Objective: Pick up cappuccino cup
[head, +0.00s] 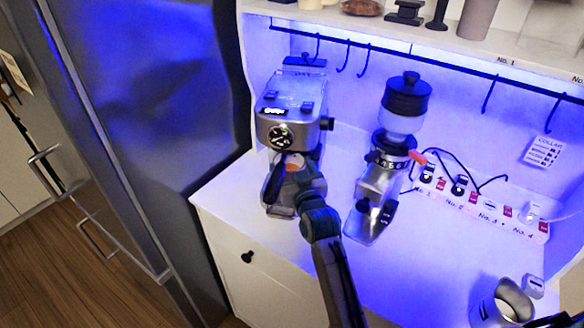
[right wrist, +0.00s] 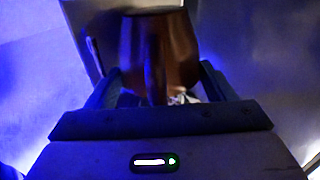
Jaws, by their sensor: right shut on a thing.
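The cappuccino cup (right wrist: 158,48) shows in the right wrist view as a brown, tapered, blurred shape between my two fingers. In the head view only a small orange-brown part of it (head: 292,165) shows, under the front of the espresso machine (head: 291,112). My right gripper (head: 288,178) reaches in over the machine's drip tray area and is shut on the cup. It also shows in the right wrist view (right wrist: 160,88). The gripper hides most of the cup in the head view, so I cannot tell whether it touches the tray. My left gripper is not in view.
A grinder (head: 394,140) stands right of the machine. A power strip (head: 482,208) with cables lies behind it. A metal pitcher (head: 506,304) stands at the front right. A hook rail (head: 420,55) runs above. A fridge (head: 150,110) is close on the left. The front counter is clear.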

